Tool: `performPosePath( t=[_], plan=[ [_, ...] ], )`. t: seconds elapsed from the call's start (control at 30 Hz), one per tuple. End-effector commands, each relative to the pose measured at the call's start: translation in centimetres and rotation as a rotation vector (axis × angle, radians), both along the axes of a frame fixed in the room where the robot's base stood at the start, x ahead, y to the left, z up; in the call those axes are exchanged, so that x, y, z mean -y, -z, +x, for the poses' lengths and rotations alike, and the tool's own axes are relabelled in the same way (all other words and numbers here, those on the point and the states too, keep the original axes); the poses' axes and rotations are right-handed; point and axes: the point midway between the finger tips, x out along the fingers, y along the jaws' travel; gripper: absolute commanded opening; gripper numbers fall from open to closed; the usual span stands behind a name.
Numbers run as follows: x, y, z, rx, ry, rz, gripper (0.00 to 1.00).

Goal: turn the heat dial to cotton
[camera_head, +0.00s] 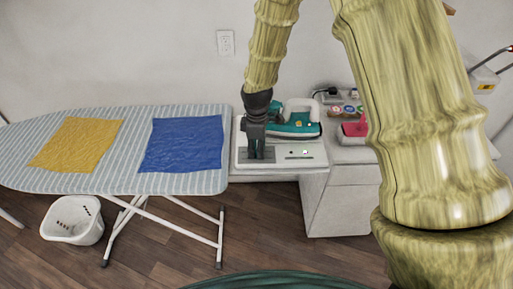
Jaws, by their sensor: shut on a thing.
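My gripper (257,154) points straight down onto the left part of the white iron station (317,162), over a darker grey patch on its top. Its fingers are shut on the heat dial, which they hide, so its setting cannot be read. The teal and white iron (295,124) rests at the back of the station, just right of and behind my gripper.
The striped ironing board (135,183) lies left, with a yellow cloth (77,145) and a blue cloth (183,144). A white basket (72,226) stands below. A pink object (354,130) and spools (349,110) sit on the cabinet (345,205), partly behind my arm.

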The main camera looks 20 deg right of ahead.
Motion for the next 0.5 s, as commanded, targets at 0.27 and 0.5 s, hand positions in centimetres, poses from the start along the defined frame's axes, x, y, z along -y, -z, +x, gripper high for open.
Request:
performPosePath(
  t=[0.27,0.5],
  plan=[
    [0.02,-0.06,0.04,0.0,0.102,-0.001,0.07],
    [0.02,-0.08,0.05,0.001,0.297,0.0,0.07]
  ],
)
